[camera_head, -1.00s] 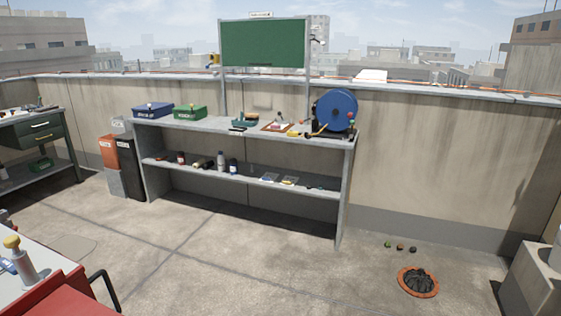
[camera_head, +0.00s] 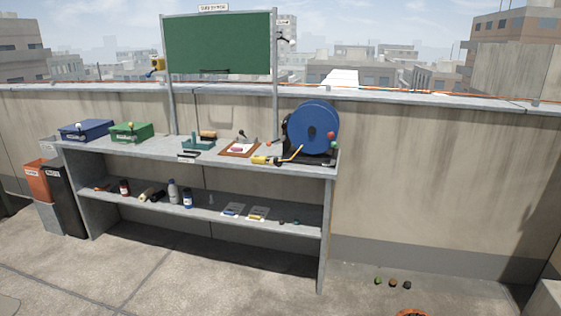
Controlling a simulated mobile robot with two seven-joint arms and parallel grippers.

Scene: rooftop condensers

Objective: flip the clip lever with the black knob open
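A brown board (camera_head: 238,149) with a pale sheet and a small grey clip lies on the bench top, left of the blue reel. A small dark knob (camera_head: 241,132) shows at the clip's upper end; it looks like the black-knobbed lever, but it is too small to tell its exact position. Neither of my grippers is in view.
The grey bench (camera_head: 150,147) stands against the parapet wall. On it are a blue box (camera_head: 87,131), a green box (camera_head: 131,133), a teal tray (camera_head: 198,144), the blue reel (camera_head: 313,127) and a yellow-handled tool (camera_head: 266,160).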

